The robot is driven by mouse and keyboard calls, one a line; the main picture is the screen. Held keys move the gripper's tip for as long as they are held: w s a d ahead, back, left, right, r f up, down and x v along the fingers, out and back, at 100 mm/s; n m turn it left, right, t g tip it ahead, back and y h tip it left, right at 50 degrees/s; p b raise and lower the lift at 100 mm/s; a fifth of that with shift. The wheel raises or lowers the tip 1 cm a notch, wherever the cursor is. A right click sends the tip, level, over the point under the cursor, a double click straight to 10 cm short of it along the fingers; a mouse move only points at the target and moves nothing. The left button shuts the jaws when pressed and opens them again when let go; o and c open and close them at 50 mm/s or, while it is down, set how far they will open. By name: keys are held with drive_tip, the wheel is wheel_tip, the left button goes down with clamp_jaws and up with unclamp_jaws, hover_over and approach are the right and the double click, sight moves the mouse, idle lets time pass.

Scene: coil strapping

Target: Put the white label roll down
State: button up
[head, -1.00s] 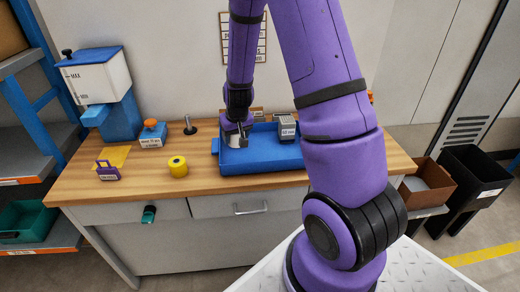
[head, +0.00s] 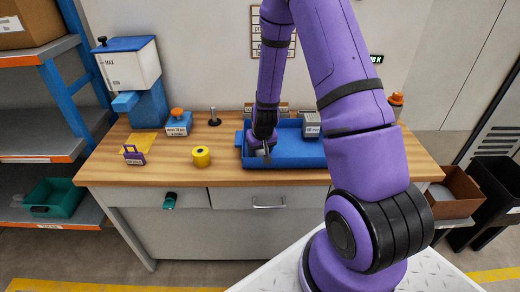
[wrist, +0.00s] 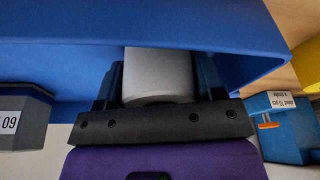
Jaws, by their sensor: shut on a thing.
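The white label roll (wrist: 158,75) is held between the two dark fingers of my gripper (wrist: 160,88) in the wrist view. In the head view my gripper (head: 263,150) points down inside the left part of the blue tray (head: 290,161), close behind its front wall. The roll is mostly hidden there by the gripper and the wall. The tray's blue surface (wrist: 60,30) fills much of the wrist view. I cannot tell whether the roll touches the tray floor.
A grey labelled block (head: 311,124) stands in the tray's right part. Left of the tray are a yellow roll (head: 201,157), a dark upright peg (head: 214,118), a blue box with an orange knob (head: 178,124) and a purple padlock-shaped piece (head: 134,155). The wooden front edge is clear.

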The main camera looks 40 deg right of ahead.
drive_tip(key=shift+f, duration=0.15)
drive_tip(key=o, duration=0.7)
drive_tip(key=v, duration=1.2)
drive_tip(key=shift+r, duration=0.25)
drive_tip(key=s+a+r+n+t+y, duration=0.1)
drive_tip(key=s+a+r, duration=0.3)
drive_tip(key=r, duration=0.5)
drive_tip(key=s+a+r+n+t, duration=0.1)
drive_tip(key=s+a+r, duration=0.25)
drive_tip(key=r, duration=0.65)
drive_tip(key=s+a+r, duration=0.1)
drive_tip(key=s+r, duration=0.4)
drive_tip(key=s, duration=0.3)
drive_tip(key=s+a+r+n, duration=0.1)
drive_tip(key=s+r, duration=0.3)
drive_tip(key=s, duration=0.4)
drive_tip(key=shift+s+a+r, duration=0.4)
drive_tip(key=shift+a, duration=0.4)
